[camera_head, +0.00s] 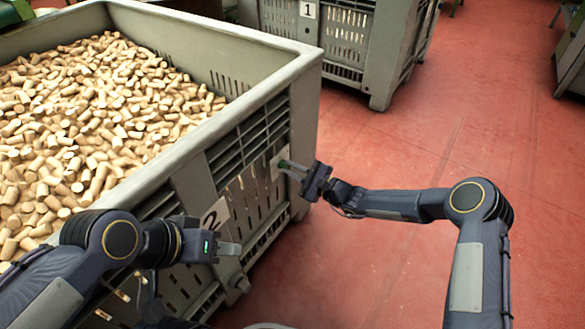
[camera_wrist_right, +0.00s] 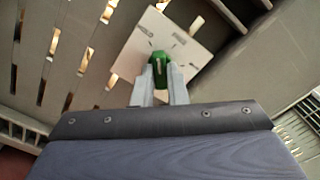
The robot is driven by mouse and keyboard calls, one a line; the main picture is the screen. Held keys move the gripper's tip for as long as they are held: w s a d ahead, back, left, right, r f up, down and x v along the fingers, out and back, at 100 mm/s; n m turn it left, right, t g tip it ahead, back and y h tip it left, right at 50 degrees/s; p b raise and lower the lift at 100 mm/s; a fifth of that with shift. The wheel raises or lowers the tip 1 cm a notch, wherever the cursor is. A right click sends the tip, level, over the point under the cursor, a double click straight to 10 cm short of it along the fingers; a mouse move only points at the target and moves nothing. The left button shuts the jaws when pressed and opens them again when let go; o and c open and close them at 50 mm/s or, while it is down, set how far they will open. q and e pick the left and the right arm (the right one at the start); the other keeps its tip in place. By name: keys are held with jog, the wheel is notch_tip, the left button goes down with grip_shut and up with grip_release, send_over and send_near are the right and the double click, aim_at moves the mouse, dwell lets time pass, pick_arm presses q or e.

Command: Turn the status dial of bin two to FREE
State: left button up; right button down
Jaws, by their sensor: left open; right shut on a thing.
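Bin two (camera_head: 305,110) is a large grey slatted bin full of corks, with a "2" label (camera_head: 214,215) on its side. A pale dial plate (camera_head: 275,166) is fixed near its right corner; in the right wrist view the plate (camera_wrist_right: 190,52) looks tilted, with small dark marks I cannot read. The green status dial (camera_wrist_right: 158,64) sits on the plate. My right gripper (camera_wrist_right: 159,82) is shut on the dial, its fingers on either side; it also shows in the head view (camera_head: 291,167). My left gripper (camera_head: 231,248) is open and empty beside the bin, below the label.
Corks (camera_head: 85,115) fill bin two. Bin one (camera_head: 365,45), with a "1" label, stands behind it. The red floor (camera_head: 450,120) to the right is clear, apart from a grey object (camera_head: 572,55) at the far right edge.

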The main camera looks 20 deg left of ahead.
jog(key=m+p, duration=0.1)
jog(key=m, duration=0.3)
jog(key=shift+m, duration=0.3)
jog(key=shift+m+p, duration=0.55)
jog(key=shift+m, duration=1.05)
jog(key=c, duration=1.4)
grip_release()
jog(key=shift+c, duration=0.2)
jog(key=shift+d, duration=0.1)
jog(key=p+v, duration=0.2)
jog(key=v, duration=0.5)
jog(key=shift+s+d, duration=0.15)
jog(key=shift+d, duration=0.15)
